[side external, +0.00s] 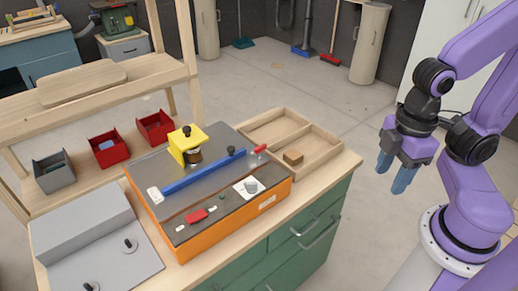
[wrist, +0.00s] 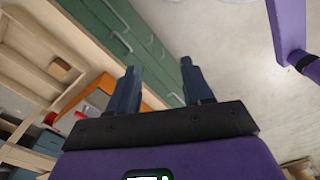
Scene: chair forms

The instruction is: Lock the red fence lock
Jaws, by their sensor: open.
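An orange-sided bench machine (side external: 232,218) with a grey top stands on the workbench. A blue fence bar (side external: 200,176) lies across its top. A small red lever (side external: 260,149), which looks like the fence lock, sits at the bar's far right end, pointing up and to the right. My gripper (side external: 393,174) is open and empty, pointing down in the air to the right of the bench, well apart from the lever. In the wrist view, the gripper (wrist: 159,67) shows empty fingers, with part of the orange machine (wrist: 98,92) behind them at left.
A yellow block with a black knob (side external: 188,145) stands behind the bar. A red switch (side external: 196,216) and a white dial plate (side external: 249,187) are on the front. A wooden tray (side external: 327,150) holding a small wooden block (side external: 293,157) is at the bench's right. Open floor lies beyond.

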